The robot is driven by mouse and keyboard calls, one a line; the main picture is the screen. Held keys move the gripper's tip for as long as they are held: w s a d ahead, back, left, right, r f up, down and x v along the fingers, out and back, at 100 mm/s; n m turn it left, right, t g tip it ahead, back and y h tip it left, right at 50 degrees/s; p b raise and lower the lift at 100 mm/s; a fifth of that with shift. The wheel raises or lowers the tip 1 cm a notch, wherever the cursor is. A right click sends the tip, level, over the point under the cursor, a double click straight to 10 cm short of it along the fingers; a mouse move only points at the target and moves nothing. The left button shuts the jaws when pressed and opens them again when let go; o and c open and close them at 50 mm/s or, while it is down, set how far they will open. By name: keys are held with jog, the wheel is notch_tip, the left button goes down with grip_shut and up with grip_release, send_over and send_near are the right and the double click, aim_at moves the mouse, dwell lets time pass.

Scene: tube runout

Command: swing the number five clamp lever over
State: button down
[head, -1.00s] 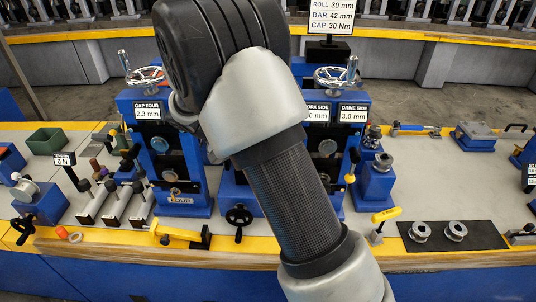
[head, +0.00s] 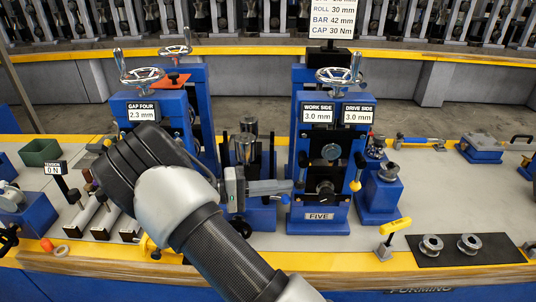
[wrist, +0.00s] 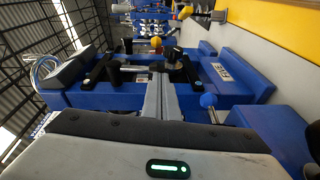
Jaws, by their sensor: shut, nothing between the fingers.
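The blue stand labelled FIVE (head: 319,216) stands right of centre in the head view, under the WORK SIDE and DRIVE SIDE displays. A blue ball knob (head: 285,199) is low at its left side, and a lever with a yellow knob (head: 355,186) hangs at its right side. I cannot tell which is the clamp lever. My gripper (head: 288,187) is shut and empty, pointing right at the stand's left side, just above the blue knob. In the wrist view, the shut fingers (wrist: 160,98) reach towards the stand, with the blue knob (wrist: 208,100) beside them. Contact is unclear.
My arm hides much of stand four, with its GAP FOUR display (head: 142,112). A blue unit with a metal cylinder (head: 248,126) stands behind my gripper. A yellow-handled lever (head: 394,226) and a black mat (head: 470,259) with metal rollers are at the front right.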

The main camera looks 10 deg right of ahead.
jog(key=shift+s+d+f+h, duration=0.1)
jog(key=shift+d+f+h, duration=0.05)
jog(key=shift+d+h, duration=0.15)
dwell(0.4)
